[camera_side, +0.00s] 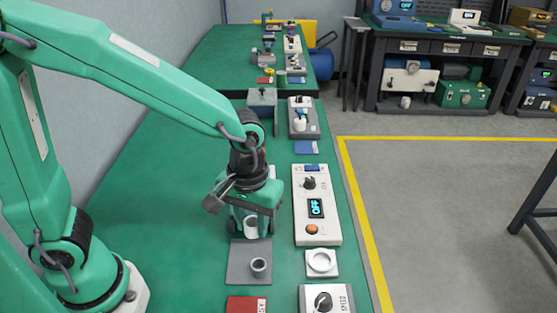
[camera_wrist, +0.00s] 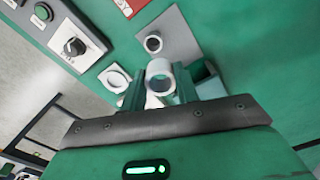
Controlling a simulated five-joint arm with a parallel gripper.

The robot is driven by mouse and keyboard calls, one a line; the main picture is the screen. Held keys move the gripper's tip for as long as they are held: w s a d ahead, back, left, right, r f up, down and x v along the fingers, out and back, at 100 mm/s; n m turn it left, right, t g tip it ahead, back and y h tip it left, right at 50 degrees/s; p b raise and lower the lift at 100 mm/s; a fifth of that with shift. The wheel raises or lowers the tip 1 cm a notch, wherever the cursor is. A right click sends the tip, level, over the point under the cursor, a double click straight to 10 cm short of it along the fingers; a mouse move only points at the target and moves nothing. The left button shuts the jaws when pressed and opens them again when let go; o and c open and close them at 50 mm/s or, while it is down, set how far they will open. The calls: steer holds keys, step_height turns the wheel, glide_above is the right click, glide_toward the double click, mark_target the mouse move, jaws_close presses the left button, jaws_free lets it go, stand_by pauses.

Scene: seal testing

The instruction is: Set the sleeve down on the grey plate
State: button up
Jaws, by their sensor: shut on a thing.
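My gripper (camera_side: 251,222) is shut on a white hollow sleeve (camera_side: 251,229), its open end facing up. The wrist view shows the sleeve (camera_wrist: 160,74) between the green fingers. The grey plate (camera_side: 236,273) lies flat on the green bench just in front of the gripper in the side view. The held sleeve appears near the plate's far edge; I cannot tell its exact height. The plate (camera_wrist: 183,40) also shows beyond the sleeve in the wrist view. A small grey hollow cylinder (camera_side: 260,268) stands upright on the plate.
Right of the gripper are a white control box (camera_side: 316,206) with a lit OFF display and a white square block with a round recess (camera_side: 321,262). A speed-knob box (camera_side: 326,299) and a red plate (camera_side: 240,305) lie nearer. Open green bench lies to the left.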

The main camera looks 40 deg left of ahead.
steer(key=s+d, duration=0.2)
steer(key=s, duration=0.5)
glide_above(241, 249)
step_height(241, 249, down, 8)
steer(key=shift+r, duration=0.1)
stand_by(0.3)
steer(key=shift+f, duration=2)
steer(key=shift+f, duration=0.15)
steer(key=o, duration=1)
